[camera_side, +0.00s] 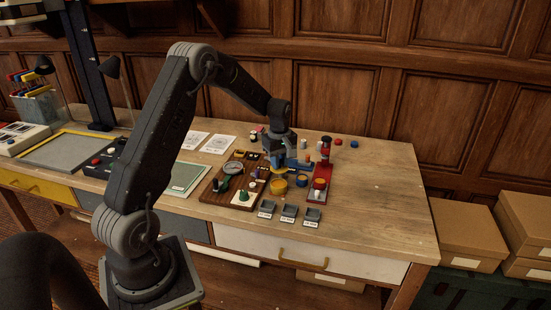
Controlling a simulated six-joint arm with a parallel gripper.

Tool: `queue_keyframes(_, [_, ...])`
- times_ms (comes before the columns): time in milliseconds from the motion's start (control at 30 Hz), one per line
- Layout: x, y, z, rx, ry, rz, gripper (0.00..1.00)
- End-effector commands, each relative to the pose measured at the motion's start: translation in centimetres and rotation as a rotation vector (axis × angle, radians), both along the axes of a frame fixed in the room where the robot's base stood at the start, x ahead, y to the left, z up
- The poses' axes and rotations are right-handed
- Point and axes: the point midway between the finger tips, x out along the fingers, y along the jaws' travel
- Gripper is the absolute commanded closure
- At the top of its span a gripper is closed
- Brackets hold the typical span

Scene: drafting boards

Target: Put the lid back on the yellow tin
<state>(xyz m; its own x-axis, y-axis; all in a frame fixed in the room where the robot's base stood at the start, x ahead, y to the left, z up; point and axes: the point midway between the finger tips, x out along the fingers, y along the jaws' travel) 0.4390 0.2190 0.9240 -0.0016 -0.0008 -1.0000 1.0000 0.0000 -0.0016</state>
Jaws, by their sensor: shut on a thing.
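The yellow tin (279,187) stands on the bench just right of a dark wooden tray, and its round shape is seen from above at a slant. My gripper (284,168) points down close above the tin, with blue parts at its end. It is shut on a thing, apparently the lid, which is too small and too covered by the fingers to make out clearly. I cannot tell whether the held thing touches the tin.
The wooden tray (217,190) with a round dial and small parts lies left of the tin. A red stand (318,191) rises close on the right. Several small grey trays (289,211) sit in front. The bench (375,210) is clear farther right.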

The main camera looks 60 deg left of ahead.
Motion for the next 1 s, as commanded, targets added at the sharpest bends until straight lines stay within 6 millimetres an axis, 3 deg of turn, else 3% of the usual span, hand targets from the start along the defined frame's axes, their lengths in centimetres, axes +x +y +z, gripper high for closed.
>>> queue_keyframes(500, [-0.1, 0.0, -4.4, -0.001, 0.001, 0.000, 1.00])
queue_keyframes(1000, [-0.1, 0.0, -5.0, 0.000, 0.000, 0.000, 1.00])
